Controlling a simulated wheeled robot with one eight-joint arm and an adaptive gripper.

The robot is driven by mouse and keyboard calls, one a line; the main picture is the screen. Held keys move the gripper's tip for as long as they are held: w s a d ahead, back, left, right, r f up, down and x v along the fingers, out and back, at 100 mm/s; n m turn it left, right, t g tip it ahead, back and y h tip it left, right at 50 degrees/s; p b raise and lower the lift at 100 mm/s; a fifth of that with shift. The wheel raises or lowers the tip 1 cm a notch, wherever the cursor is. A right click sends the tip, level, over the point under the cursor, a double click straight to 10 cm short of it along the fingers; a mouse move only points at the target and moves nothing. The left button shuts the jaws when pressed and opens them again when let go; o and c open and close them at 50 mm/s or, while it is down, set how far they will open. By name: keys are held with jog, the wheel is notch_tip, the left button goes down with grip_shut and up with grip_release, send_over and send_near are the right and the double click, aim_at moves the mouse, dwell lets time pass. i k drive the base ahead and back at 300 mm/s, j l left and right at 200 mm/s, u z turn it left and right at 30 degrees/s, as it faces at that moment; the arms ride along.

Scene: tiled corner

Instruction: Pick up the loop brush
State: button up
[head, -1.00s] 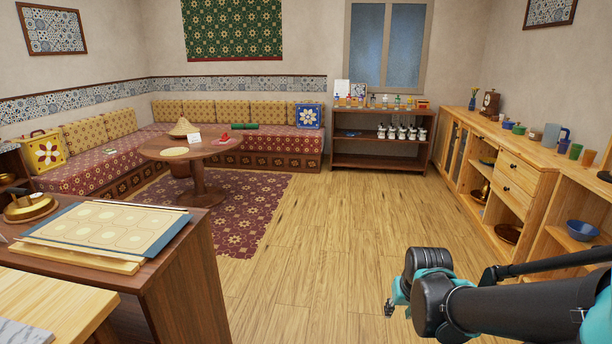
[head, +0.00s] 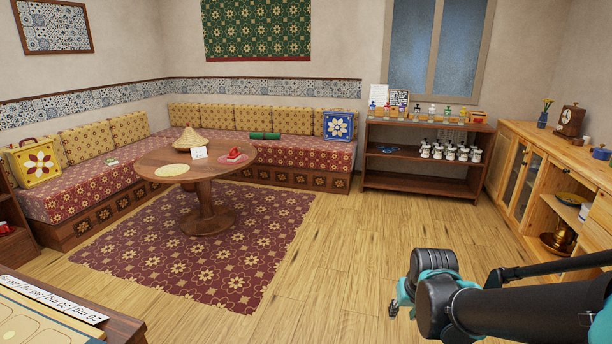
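I cannot make out a loop brush anywhere in the head view; small items on the furniture are too far off to tell. A small dark item (head: 388,149) lies on the middle level of the brown shelf, its kind unclear. My gripper (head: 395,309) hangs over the wood floor at the lower right, partly hidden behind my dark arm. Only a small teal and dark part of it shows, so its fingers cannot be read. It touches nothing that I can see.
A brown shelf (head: 415,183) with bottles and jars stands under the window. A round table (head: 205,190) stands on a patterned rug (head: 135,245) by the corner sofa. A wooden cabinet (head: 548,170) lines the right wall. A counter corner (head: 118,326) is at lower left. The middle floor is clear.

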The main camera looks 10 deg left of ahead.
aim_at(233, 156)
jog(key=i+u, duration=0.25)
jog(key=i, duration=0.75)
jog(key=i+l+u, duration=0.2)
jog(key=i, duration=0.8)
jog(key=i+j+u, duration=0.15)
jog(key=i+u, duration=0.2)
jog(key=i, duration=0.55)
jog(key=i+u, duration=0.35)
jog(key=i, duration=0.6)
jog(key=i+j+z, duration=0.15)
jog(key=i, duration=0.4)
jog(key=i+j+z, duration=0.15)
jog(key=i+j, duration=0.25)
jog(key=i, duration=0.1)
